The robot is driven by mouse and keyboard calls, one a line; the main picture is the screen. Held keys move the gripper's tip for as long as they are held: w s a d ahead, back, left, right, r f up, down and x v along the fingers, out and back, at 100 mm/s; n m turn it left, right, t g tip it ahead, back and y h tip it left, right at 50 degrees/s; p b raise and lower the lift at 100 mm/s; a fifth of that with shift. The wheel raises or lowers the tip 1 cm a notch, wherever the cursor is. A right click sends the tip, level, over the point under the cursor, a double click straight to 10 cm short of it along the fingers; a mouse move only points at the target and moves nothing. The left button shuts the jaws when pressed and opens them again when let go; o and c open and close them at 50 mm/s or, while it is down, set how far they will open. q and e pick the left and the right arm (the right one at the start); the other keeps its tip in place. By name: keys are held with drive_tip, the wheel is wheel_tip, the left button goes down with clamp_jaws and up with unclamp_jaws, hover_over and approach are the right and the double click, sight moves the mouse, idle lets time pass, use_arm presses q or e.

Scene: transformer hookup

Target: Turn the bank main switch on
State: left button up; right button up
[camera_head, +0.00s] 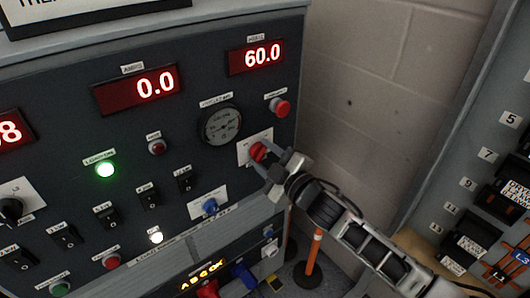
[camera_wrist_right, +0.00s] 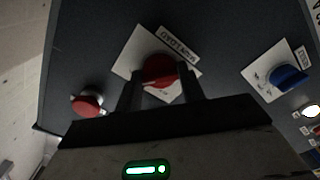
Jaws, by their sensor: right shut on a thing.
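A red rotary knob (camera_head: 257,151) sits on a white plate at the right side of the dark control panel (camera_head: 180,125). It also shows in the right wrist view (camera_wrist_right: 160,68), between the fingers, with a small label beside it that I cannot read surely. My right gripper (camera_head: 266,164) is shut on this knob, one finger on each side; the fingers hide part of it and of its plate. The panel displays read 0.0 and 60.0. My left gripper is not in view.
A red push button (camera_head: 280,107) and a round gauge (camera_head: 221,124) sit above the knob. A blue knob (camera_head: 210,206) is below left. A green lamp (camera_head: 105,169) is lit. An orange post (camera_head: 314,258) and a grey breaker panel (camera_head: 470,150) stand to the right.

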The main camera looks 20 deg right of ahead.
drive_tip(key=shift+m, duration=0.7)
drive_tip(key=o, duration=1)
drive_tip(key=b+v, duration=0.1)
drive_tip(key=v, duration=1.5)
drive_tip(key=s+a+f+m+g+h, duration=0.1)
drive_tip(key=s+a+f+m+g, duration=0.1)
drive_tip(key=f, duration=0.4)
drive_tip(key=s+a+f+m+g+h, duration=0.1)
drive_tip(key=s+a+f+m+g, duration=0.1)
drive_tip(key=s+f+m, duration=0.2)
drive_tip(key=s+a+f+m+g+h, duration=0.1)
drive_tip(key=s+a+f+m+g, duration=0.1)
drive_tip(key=f, duration=0.6)
drive_tip(key=shift+s+a+m+g, duration=0.15)
drive_tip(key=shift+s+a+m, duration=0.05)
drive_tip(key=shift+s+m, duration=0.35)
drive_tip(key=shift+s+a+m+g, duration=0.15)
drive_tip(key=shift+s+a+m, duration=0.1)
drive_tip(key=shift+s+m, duration=0.25)
